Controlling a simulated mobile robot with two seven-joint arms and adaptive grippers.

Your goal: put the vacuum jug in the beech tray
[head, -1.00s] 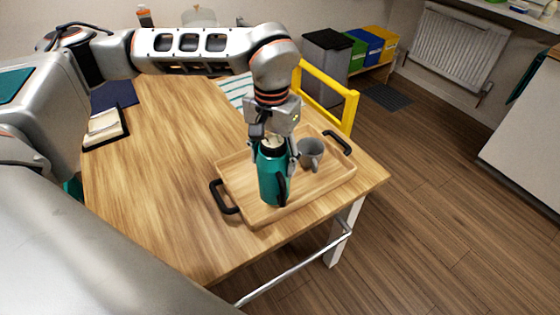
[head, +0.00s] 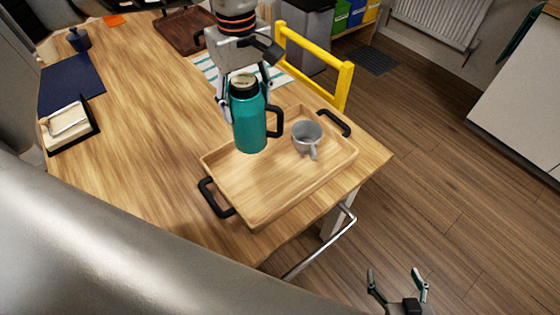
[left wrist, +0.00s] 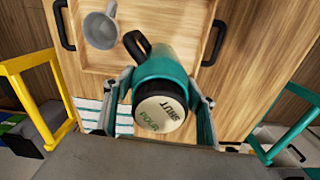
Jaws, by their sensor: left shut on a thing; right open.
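The teal vacuum jug (head: 250,128) is upright, with its black handle to the right. My left gripper (head: 243,88) is shut around its upper part, below the pale lid. In the head view the jug's base overlaps the back-left part of the beech tray (head: 252,211). I cannot tell whether it touches the floor of the tray. The left wrist view shows the jug's lid (left wrist: 160,112) between the fingers of my left gripper (left wrist: 158,112), with the tray (left wrist: 150,65) beyond. My right gripper (head: 398,290) is open and empty, low over the floor at the bottom.
A grey mug (head: 307,138) stands in the tray's right part, close to the jug; it also shows in the left wrist view (left wrist: 100,28). The tray's front is bare. A yellow frame (head: 315,65) stands at the table's back edge. A striped cloth (head: 208,72) lies behind the jug.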

